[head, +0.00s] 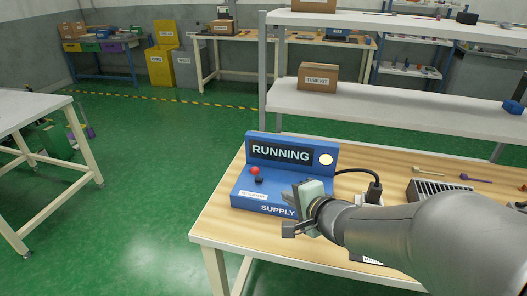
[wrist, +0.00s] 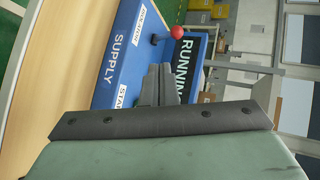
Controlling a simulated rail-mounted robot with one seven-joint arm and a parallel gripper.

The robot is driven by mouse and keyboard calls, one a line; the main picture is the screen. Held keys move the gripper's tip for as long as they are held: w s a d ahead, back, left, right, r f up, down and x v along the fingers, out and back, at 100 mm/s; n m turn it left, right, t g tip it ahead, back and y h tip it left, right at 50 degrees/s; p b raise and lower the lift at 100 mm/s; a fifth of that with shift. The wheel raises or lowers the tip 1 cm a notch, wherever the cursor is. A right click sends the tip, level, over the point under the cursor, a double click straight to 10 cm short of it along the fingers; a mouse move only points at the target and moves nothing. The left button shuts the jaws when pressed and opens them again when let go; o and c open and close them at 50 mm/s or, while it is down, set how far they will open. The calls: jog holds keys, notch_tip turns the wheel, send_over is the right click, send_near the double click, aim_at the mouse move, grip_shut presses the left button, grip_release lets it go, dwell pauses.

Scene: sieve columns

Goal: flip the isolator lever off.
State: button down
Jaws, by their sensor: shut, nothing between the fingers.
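The blue supply box (head: 322,172) stands on the wooden bench; its upright panel reads RUNNING beside a pale round lamp (head: 326,159). The isolator lever has a red ball knob (head: 255,171) over a dark base at the left of the box top. In the wrist view the red knob (wrist: 180,32) shows on a short stem, beyond my fingers. My gripper (wrist: 160,84) is shut and empty, over the box and apart from the knob. In the head view my gripper (head: 298,197) is right of the lever and hides the box's front right part.
A black plug and cable (head: 374,190) run from the box's right side. A dark finned unit (head: 437,188) and small tools lie farther right. A white shelf (head: 390,106) with a tube kit carton (head: 317,77) stands behind. The bench left of the box is bare.

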dwell(0.3)
jog(key=p, duration=0.6)
send_near(257, 175)
notch_tip(257, 175, down, 4)
jog(key=w+a, duration=0.1)
jog(key=w, duration=0.1)
jog(key=shift+w+a+r+p, duration=0.45)
jog(key=shift+w+a+r, duration=0.25)
jog(key=shift+w, duration=0.15)
jog(key=shift+w+a, duration=0.25)
jog(key=shift+w, duration=0.3)
